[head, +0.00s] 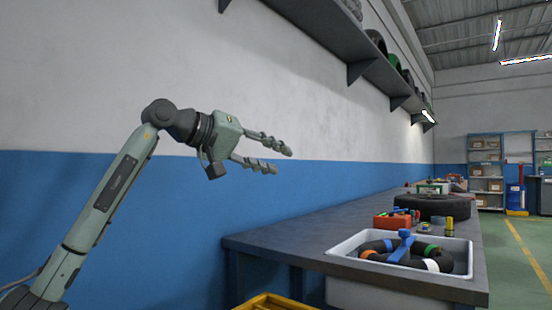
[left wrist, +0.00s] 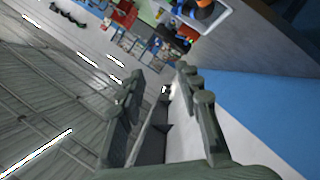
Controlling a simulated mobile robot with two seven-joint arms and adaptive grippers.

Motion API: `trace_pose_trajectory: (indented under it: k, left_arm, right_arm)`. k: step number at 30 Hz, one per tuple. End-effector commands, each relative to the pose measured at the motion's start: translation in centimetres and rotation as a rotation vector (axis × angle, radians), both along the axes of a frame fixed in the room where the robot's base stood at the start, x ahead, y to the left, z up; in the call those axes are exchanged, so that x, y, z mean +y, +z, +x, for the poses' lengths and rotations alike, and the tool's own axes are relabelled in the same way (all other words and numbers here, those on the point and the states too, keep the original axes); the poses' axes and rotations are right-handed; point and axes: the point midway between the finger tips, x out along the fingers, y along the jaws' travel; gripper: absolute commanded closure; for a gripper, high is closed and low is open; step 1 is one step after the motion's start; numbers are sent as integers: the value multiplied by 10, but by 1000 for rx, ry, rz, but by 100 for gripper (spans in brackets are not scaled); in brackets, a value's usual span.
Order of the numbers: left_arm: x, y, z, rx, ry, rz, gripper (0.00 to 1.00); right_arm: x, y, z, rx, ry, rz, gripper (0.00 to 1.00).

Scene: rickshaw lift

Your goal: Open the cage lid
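My left gripper (head: 283,161) is raised in the air in front of the wall, above and to the left of the workbench. Its two fingers are apart with nothing between them; they also show spread in the left wrist view (left wrist: 160,80). A yellow frame-like object (head: 275,302) is cut off by the bottom edge of the head view, below the gripper and well apart from it. I cannot tell whether it is part of the cage or its lid. No other cage shows clearly. My right gripper is not in view.
A grey workbench (head: 300,241) runs along the blue and white wall. It holds a white basin (head: 340,262) with a dark ring-shaped tube (head: 378,247), a red box (head: 391,222) and a black tire (head: 432,206). A shelf (head: 325,20) is above. Open floor lies at right.

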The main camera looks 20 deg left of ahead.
Motion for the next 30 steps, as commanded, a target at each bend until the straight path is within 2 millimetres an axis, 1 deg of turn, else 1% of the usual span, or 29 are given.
trace_pose_trajectory:
  k: [3,11,14,18,20,30]
  left_arm:
    - [-4,-2,6,0,1,1,66]
    - [-5,-3,7,0,0,1,66]
    - [-5,-3,7,0,0,1,77]
    - [-5,-3,7,0,1,1,94]
    - [-5,-3,7,0,1,1,100]
    - [-5,-3,7,0,1,1,100]
  right_arm:
    - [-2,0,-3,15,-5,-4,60]
    - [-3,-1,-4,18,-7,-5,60]
    - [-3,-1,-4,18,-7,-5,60]
    - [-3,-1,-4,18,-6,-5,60]
    - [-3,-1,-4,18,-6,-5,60]
    - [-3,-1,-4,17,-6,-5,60]
